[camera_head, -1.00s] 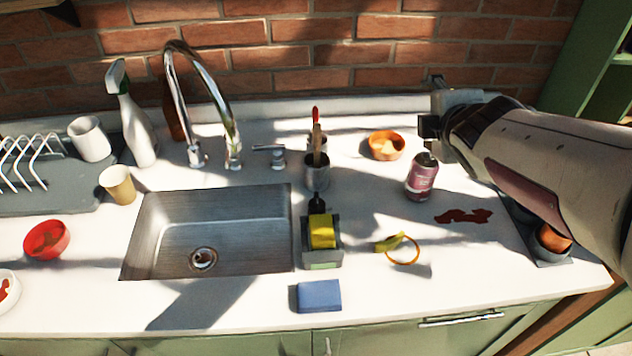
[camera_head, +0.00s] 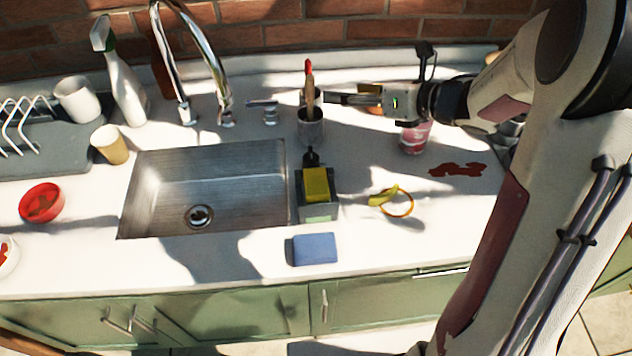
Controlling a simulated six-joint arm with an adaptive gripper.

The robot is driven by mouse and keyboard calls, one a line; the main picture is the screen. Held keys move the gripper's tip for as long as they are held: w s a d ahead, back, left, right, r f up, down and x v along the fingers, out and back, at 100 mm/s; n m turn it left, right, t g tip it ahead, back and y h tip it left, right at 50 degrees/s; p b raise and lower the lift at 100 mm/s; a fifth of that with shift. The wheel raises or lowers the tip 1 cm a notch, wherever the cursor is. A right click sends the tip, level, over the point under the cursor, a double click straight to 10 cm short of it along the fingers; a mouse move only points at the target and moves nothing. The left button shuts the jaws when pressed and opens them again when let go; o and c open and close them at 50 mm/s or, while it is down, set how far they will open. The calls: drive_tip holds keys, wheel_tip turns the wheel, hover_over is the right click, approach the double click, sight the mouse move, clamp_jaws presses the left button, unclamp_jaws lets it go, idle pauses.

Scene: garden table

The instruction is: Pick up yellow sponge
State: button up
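The yellow sponge (camera_head: 317,184) sits in the top of a small grey-green holder (camera_head: 318,211) just right of the sink, with a dark bottle or brush top behind it. My gripper (camera_head: 328,98) is up and behind the sponge, pointing left, close to the utensil cup. Its fingers are seen from the side, so I cannot tell whether they are open or shut. I see nothing clearly held in it.
The utensil cup (camera_head: 310,128) stands near my fingertips. A pink can (camera_head: 414,137) is below my arm. A blue sponge (camera_head: 314,249) lies at the counter's front. The sink (camera_head: 205,185) is left.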

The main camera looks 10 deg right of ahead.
drive_tip(key=s+a+f+n+g+y, duration=0.3)
drive_tip(key=s+f+n+g+y, duration=0.2)
drive_tip(key=s+n, duration=0.25)
drive_tip(key=n+g+y, duration=0.3)
drive_tip(key=n+g, duration=0.1)
drive_tip(key=n, duration=0.1)
approach(316, 181)
drive_tip(key=a, duration=0.1)
drive_tip(key=w+a, duration=0.1)
drive_tip(key=shift+w+a+f, duration=0.1)
drive_tip(key=shift+a, duration=0.25)
drive_tip(key=shift+s+d+f+n+y, duration=0.15)
drive_tip(key=shift+s+d+n+y, duration=0.1)
drive_tip(key=shift+s+n+y, duration=0.3)
drive_tip(key=shift+a, duration=1.3)
drive_tip(key=shift+a, duration=0.1)
drive_tip(key=shift+w+a+f, duration=0.1)
drive_tip(key=shift+a+f, duration=0.05)
drive_tip(key=shift+a, duration=2.35)
drive_tip(key=c, duration=0.9)
